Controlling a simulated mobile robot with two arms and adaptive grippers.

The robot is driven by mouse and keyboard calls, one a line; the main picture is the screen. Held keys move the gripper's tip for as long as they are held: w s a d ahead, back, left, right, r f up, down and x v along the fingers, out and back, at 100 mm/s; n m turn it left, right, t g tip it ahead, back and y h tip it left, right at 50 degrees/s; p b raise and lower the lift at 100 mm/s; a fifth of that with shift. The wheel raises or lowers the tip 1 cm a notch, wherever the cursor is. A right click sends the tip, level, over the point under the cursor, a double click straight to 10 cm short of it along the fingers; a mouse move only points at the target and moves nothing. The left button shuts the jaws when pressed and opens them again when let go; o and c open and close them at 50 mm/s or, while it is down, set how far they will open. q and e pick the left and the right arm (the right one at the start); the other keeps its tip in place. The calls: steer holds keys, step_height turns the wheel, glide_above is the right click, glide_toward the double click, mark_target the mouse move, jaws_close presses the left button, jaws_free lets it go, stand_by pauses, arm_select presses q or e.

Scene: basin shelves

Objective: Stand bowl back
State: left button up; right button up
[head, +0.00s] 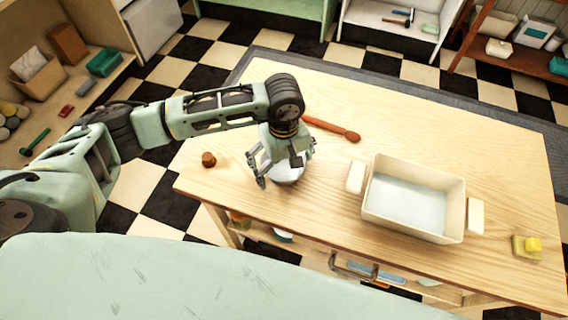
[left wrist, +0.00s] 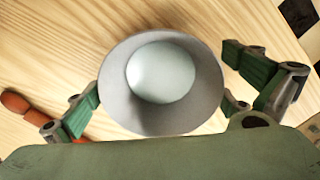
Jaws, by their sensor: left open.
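The bowl (head: 289,176) is a small pale bowl on the wooden table, partly hidden under my left gripper (head: 280,165). In the left wrist view the bowl (left wrist: 208,85) shows as a grey ring around a pale round centre. I cannot tell for sure if it is upright or upside down. In the left wrist view the fingers of my left gripper (left wrist: 165,108) are spread, one on each side of the bowl. The gripper is open, and I cannot tell if a finger touches the bowl. My right gripper is not in view.
On the table (head: 330,95) are a cream basin (head: 415,232) with two handles, a yellow sponge (head: 526,246), a red-brown spoon-like utensil (head: 332,128) and a small brown stopper-like piece (head: 208,159). Shelves stand at the left and back.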

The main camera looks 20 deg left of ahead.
arm_select(q)
step_height(320, 180, up, 12)
stand_by(0.4)
